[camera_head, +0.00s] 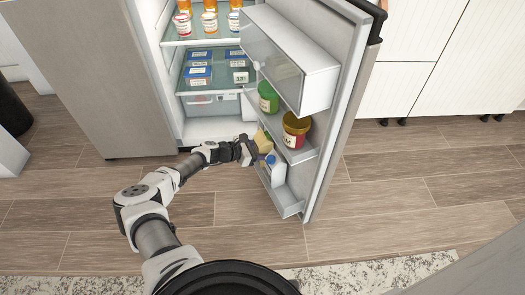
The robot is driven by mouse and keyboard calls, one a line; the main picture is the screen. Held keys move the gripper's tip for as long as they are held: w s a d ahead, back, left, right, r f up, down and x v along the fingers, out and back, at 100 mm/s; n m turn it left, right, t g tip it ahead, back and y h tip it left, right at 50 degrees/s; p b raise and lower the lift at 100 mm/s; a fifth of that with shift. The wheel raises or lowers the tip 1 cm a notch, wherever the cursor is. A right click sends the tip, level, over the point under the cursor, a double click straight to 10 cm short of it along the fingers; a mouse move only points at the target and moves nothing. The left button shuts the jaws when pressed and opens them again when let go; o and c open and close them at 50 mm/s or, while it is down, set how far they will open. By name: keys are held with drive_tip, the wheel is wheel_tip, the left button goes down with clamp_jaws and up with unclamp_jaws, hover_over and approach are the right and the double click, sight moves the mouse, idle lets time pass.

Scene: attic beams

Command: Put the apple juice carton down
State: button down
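My arm reaches from the bottom of the picture into the open fridge, and my gripper (257,151) is at the inner side of the fridge door (333,130). A yellowish carton (264,141), which looks like the apple juice carton, is at the fingertips and appears held between them. The fingers are small and partly hidden. The carton is beside the middle door shelf (302,154) and above the lower door bin (288,203). I cannot tell whether it touches either.
A white bottle with a blue cap (275,168) stands in the lower door bin, whose front part is free.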

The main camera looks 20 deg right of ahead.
drive_tip(key=shift+r, duration=0.1)
drive_tip(key=shift+f, duration=0.2)
drive_tip(key=c, duration=0.6)
unclamp_jaws()
drive_tip(key=shift+r, duration=0.1)
drive_tip(key=shift+r, duration=0.2)
drive_tip(key=p+v, duration=0.3)
drive_tip(key=v, duration=0.8)
drive_tip(key=shift+a, duration=0.45)
drive_tip(key=shift+r, duration=0.15)
